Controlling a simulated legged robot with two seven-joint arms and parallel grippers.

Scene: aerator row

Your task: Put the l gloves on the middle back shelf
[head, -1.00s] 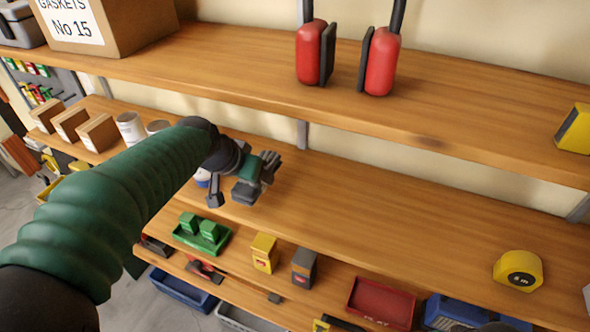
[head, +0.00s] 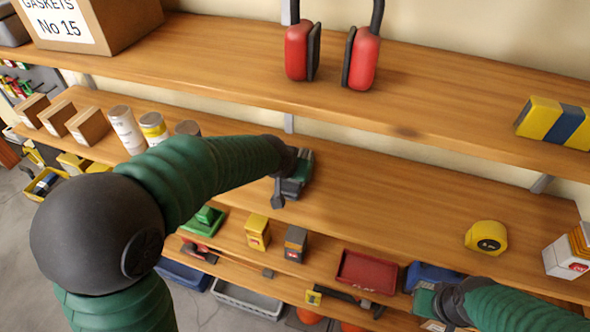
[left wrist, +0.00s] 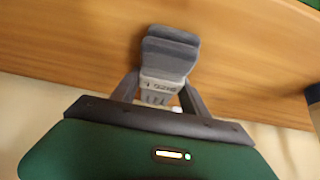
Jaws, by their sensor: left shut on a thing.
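My left gripper (head: 290,188) is shut on the L gloves, over the middle shelf (head: 385,205) of the rack. In the left wrist view, the grey gloves (left wrist: 162,86) sit between the fingers of the left gripper (left wrist: 170,48), with an upside-down size label showing. In the head view the gripper largely hides them. I cannot tell whether they touch the board. My right gripper (head: 428,302) is low at the right, by the lower shelf; its jaws are too unclear to read.
Middle shelf: small cartons (head: 88,126) and cans (head: 127,130) at left, a yellow tape measure (head: 486,237) and white box (head: 567,255) at right, bare board between. Below are a red tray (head: 366,272) and small boxes (head: 257,232).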

